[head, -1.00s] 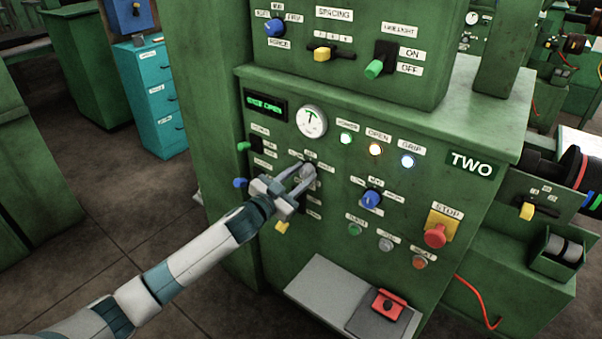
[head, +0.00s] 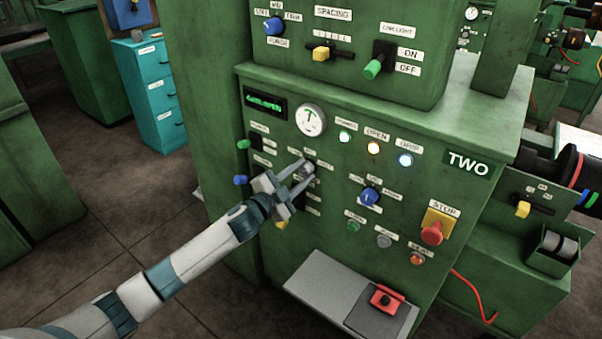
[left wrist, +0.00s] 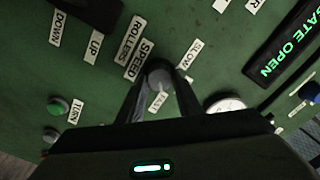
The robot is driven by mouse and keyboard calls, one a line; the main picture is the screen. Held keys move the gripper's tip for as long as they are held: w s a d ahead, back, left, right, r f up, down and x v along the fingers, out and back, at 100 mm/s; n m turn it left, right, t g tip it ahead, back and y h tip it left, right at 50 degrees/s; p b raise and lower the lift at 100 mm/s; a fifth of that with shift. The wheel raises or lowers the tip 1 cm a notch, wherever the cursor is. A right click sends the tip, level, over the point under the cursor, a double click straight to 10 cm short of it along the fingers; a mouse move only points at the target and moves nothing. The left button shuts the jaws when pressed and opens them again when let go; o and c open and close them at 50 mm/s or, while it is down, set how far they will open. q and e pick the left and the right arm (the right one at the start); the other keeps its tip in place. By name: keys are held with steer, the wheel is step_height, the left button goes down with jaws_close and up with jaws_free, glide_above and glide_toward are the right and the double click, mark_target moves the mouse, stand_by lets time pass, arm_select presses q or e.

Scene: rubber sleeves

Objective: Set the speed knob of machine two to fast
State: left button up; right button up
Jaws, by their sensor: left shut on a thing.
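The speed knob (head: 309,167) is a grey round knob on the green front panel of machine two (head: 340,262), which bears a TWO plate. In the left wrist view the knob (left wrist: 159,72) sits between the two fingers, beside a SPEED label (left wrist: 143,62) and a SLOW label (left wrist: 190,55). My left gripper (head: 303,176) is shut on the knob, reaching in from the lower left. My right gripper is not in view.
A blue knob (head: 370,196) and a red stop button (head: 432,233) are on the panel to the right. A green display (head: 266,103) reads GATE OPEN. A gauge (head: 311,120) sits above my gripper. A grey shelf (head: 318,283) juts out below.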

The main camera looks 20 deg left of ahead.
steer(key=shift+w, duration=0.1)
arm_select(q)
steer(key=o, duration=0.9)
steer(key=shift+o, duration=0.6)
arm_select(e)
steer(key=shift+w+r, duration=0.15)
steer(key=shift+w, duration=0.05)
arm_select(q)
steer(key=shift+s, duration=0.1)
